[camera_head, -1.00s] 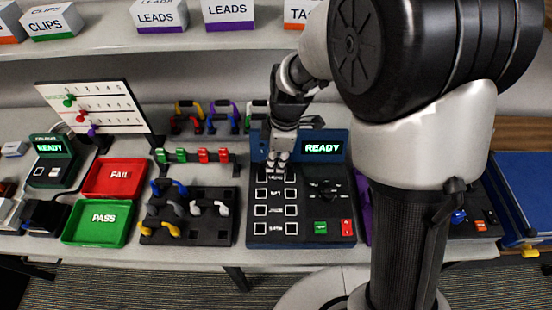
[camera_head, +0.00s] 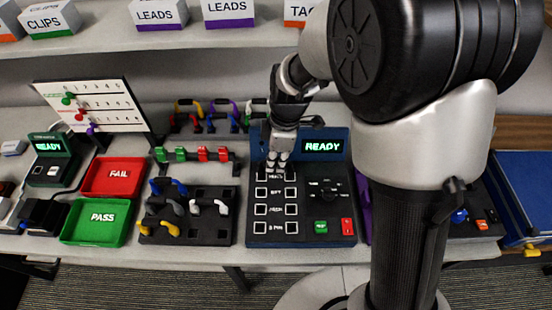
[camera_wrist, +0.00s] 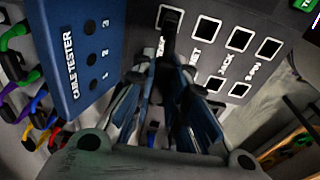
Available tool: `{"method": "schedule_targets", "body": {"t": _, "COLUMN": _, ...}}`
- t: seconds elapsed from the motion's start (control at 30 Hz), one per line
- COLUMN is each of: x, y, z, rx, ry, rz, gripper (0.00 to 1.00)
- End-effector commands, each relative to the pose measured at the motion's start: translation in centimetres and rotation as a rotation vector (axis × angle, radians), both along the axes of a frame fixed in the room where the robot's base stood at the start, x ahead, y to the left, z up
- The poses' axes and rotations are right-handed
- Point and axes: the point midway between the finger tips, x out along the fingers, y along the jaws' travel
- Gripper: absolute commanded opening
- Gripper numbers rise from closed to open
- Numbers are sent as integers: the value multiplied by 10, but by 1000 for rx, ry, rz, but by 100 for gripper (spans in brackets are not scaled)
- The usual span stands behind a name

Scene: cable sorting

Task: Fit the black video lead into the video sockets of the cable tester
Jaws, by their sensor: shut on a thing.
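The cable tester (camera_head: 308,238) is a blue box with a dark panel, two columns of square sockets, a dial and a lit READY screen (camera_head: 323,147). My gripper (camera_head: 277,168) points down over its top row of sockets. In the wrist view my gripper (camera_wrist: 168,75) is shut on the black video lead (camera_wrist: 170,38), which shows as a dark piece between the fingers. The lead lies over the end socket pair, close to one top socket (camera_wrist: 169,16). The fingers hide most of the lead and the other socket, so I cannot tell whether its plugs are seated.
A dark rack (camera_head: 215,232) with blue, grey, white and yellow leads stands left of the tester. Red FAIL (camera_head: 113,192) and green PASS (camera_head: 72,235) trays lie further left. A rail (camera_head: 190,166) with green and red clips and more coloured leads stand behind.

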Motion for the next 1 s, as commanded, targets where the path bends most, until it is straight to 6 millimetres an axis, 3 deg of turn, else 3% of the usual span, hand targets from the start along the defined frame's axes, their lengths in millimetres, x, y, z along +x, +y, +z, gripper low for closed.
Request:
{"method": "schedule_targets", "body": {"t": 0.47, "x": 0, "y": 0, "z": -3, "rx": 0, "ry": 0, "rz": 0, "gripper": 0}}
{"method": "schedule_targets", "body": {"t": 0.5, "x": 0, "y": 0, "z": -3, "rx": 0, "ry": 0, "rz": 0, "gripper": 15}}
{"method": "schedule_targets", "body": {"t": 0.83, "x": 0, "y": 0, "z": -3, "rx": 0, "ry": 0, "rz": 0, "gripper": 37}}
{"method": "schedule_targets", "body": {"t": 1.0, "x": 0, "y": 0, "z": -3, "rx": 0, "ry": 0, "rz": 0, "gripper": 37}}
